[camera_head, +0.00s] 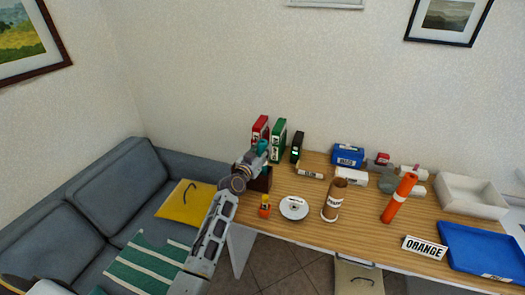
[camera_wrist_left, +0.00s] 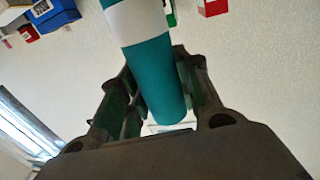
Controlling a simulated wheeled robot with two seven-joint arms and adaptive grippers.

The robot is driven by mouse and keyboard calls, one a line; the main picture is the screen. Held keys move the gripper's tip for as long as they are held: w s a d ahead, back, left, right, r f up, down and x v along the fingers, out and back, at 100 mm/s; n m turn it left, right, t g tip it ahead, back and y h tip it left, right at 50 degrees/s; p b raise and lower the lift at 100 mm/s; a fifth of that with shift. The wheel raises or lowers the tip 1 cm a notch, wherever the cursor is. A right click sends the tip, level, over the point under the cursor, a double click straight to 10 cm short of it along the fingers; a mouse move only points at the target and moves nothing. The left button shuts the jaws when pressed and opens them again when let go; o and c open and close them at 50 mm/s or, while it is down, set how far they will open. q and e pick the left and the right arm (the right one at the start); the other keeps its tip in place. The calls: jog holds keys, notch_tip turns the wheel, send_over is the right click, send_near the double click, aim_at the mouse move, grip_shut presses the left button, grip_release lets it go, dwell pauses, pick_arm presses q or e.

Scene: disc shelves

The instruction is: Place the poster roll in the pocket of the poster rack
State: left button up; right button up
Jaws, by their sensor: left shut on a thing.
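A teal roll with a white band (camera_wrist_left: 145,50) is held between the fingers of my left gripper (camera_wrist_left: 160,95). In the head view the left gripper (camera_head: 248,170) is at the left end of the table, with a teal end of the roll (camera_head: 262,146) showing above it. A dark brown box (camera_head: 263,182) stands just behind the gripper, partly hidden.
Red (camera_head: 260,130) and green (camera_head: 278,140) cases stand behind the gripper. A white disc (camera_head: 293,208) and small orange figure (camera_head: 265,206) are at the front. An ORANGE sign (camera_head: 424,247), blue tray (camera_head: 480,250) and white bin (camera_head: 471,202) are at the right.

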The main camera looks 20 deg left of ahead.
pick_arm(q)
jog(key=shift+f, duration=0.1)
jog(key=o, duration=1.1)
jog(key=shift+s+a, duration=0.2)
jog(key=shift+s, duration=0.8)
jog(key=shift+s+a, duration=0.2)
jog(key=shift+s, duration=0.75)
jog(key=shift+s+a+b, duration=0.2)
jog(key=shift+s+a, duration=0.05)
jog(key=shift+s, duration=1.05)
jog(key=shift+s+a+b, duration=0.15)
jog(key=shift+s+a, duration=0.1)
jog(key=shift+s, duration=1.05)
jog(key=shift+s+a+b, duration=0.2)
jog(key=shift+s+a, duration=0.05)
jog(key=shift+s, duration=1.05)
